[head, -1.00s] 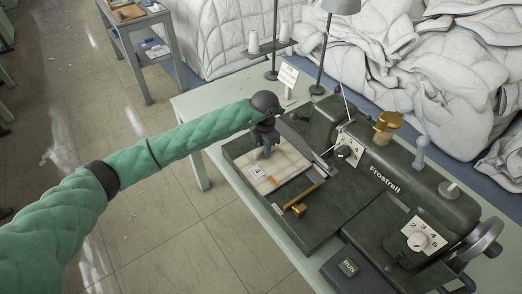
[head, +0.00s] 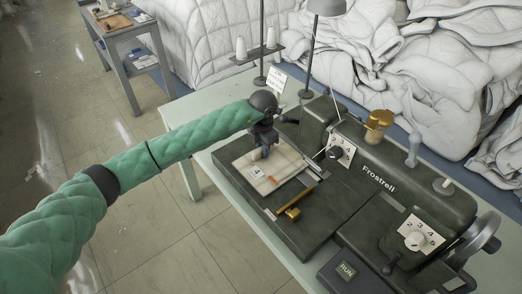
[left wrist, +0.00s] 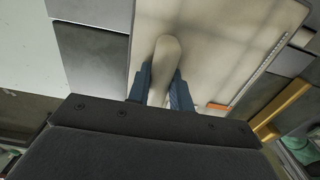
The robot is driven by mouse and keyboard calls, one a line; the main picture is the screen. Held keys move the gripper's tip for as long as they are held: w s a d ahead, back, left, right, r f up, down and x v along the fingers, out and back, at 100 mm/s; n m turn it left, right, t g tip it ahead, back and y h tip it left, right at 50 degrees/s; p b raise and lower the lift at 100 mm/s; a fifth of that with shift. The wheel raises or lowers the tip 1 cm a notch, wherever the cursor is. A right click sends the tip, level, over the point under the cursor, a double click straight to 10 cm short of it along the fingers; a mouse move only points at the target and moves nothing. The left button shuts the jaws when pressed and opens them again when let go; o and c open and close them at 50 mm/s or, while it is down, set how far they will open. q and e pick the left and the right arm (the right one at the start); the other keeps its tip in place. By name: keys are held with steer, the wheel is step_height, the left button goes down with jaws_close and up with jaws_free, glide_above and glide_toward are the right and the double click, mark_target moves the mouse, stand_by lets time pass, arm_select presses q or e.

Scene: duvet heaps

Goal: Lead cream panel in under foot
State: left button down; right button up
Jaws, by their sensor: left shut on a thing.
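The cream panel (head: 282,174) lies flat on the dark bed of the sewing machine, with a small marked label near its front left. My left gripper (head: 265,153) comes down on it from above and is shut on a raised pale part of it. In the left wrist view the panel (left wrist: 205,55) fills the middle, and the blue fingers (left wrist: 166,88) stand either side of that pale raised piece. The foot area (head: 317,168) is at the panel's right edge. I cannot tell whether any edge is under the foot. My right gripper is not in view.
The dark green Frostrell machine (head: 405,188) stands right of the panel, with dials, a handwheel (head: 480,236) and a RUN button (head: 346,270). A brass guide (head: 291,212) lies in front of the panel. A lamp (head: 326,6) and white duvets (head: 400,60) are behind.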

arm_select(q)
steer(key=c, duration=1.5)
jaws_free()
steer(key=o, duration=0.3)
steer(key=shift+o, duration=0.2)
steer(key=shift+r, duration=0.6)
step_height(320, 180, up, 5)
steer(key=shift+p, duration=0.6)
steer(key=shift+r, duration=0.85)
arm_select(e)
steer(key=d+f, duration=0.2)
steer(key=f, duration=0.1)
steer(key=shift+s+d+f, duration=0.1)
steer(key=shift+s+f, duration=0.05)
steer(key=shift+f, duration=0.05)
